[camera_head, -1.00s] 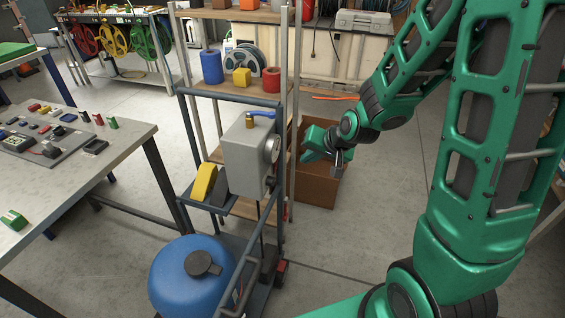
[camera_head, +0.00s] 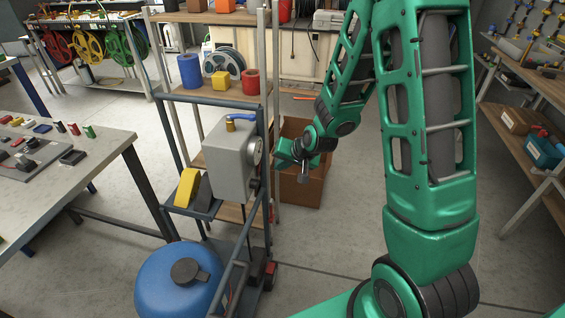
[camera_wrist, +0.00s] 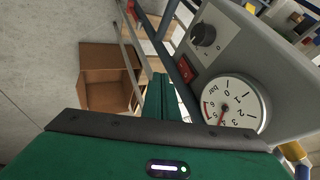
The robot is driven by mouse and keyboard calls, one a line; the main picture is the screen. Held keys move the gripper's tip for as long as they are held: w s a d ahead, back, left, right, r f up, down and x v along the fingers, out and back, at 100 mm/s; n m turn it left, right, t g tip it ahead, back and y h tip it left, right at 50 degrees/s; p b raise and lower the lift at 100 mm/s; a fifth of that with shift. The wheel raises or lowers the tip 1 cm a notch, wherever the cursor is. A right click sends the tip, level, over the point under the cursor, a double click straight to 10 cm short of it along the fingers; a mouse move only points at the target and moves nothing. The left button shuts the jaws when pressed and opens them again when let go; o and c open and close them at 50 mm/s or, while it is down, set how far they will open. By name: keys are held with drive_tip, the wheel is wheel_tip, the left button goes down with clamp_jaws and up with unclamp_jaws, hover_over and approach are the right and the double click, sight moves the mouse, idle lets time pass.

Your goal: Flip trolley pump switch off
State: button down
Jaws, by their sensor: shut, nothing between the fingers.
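The trolley's grey pump box (camera_head: 232,160) stands on a dark frame, its panel facing right. In the wrist view, the box (camera_wrist: 262,60) shows a black rotary knob (camera_wrist: 204,35) with position marks, a small red rocker switch (camera_wrist: 187,69) and a round bar gauge (camera_wrist: 235,104). I cannot tell which way the red switch is tipped. My gripper (camera_head: 281,156) is just right of the panel, shut and empty. Its green fingers (camera_wrist: 165,97) show below the red switch in the wrist view, with no contact visible. In the head view the panel is seen edge-on, so its switch is hidden.
A blue tank (camera_head: 180,285) sits low on the trolley. A brown open carton (camera_head: 303,190) is on the floor behind my gripper. A workbench (camera_head: 110,160) is at left, wooden shelves (camera_head: 515,105) at right. Upright posts stand close behind the box.

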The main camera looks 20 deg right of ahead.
sight(260, 168)
drive_tip(key=w+a, duration=0.1)
drive_tip(key=w+a+f, duration=0.1)
drive_tip(key=w+a, duration=0.1)
drive_tip(key=shift+w+a, duration=0.2)
drive_tip(key=shift+a, duration=0.05)
idle(0.4)
